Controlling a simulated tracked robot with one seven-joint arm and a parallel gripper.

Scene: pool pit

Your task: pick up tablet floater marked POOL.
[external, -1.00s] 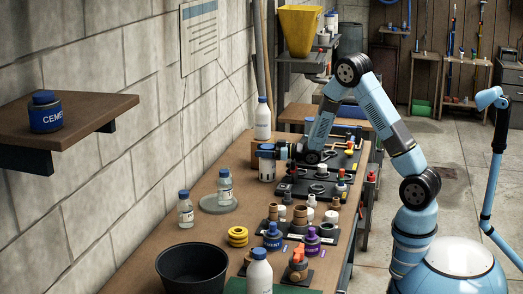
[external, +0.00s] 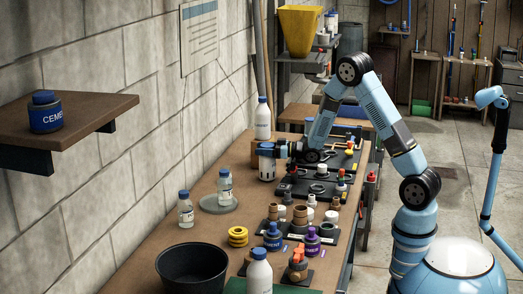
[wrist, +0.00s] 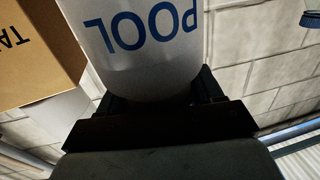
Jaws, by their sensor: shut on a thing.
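The tablet floater (external: 267,170) is a white, upright cylinder with a blue top, at the far left part of the workbench. In the wrist view the floater (wrist: 145,45) fills the upper middle, and its blue word POOL appears upside down. My gripper (external: 271,151) reaches it from the right and is shut on it near its upper part. In the wrist view the dark jaws of my gripper (wrist: 163,97) lie on both sides of its body. I cannot tell whether its base touches the bench.
A cardboard box (wrist: 35,50) is close beside the floater in the wrist view. A white bottle (external: 263,118) stands behind it near the block wall. Black trays with small parts (external: 318,187) lie to the right. Two small bottles (external: 186,210) stand nearer the camera.

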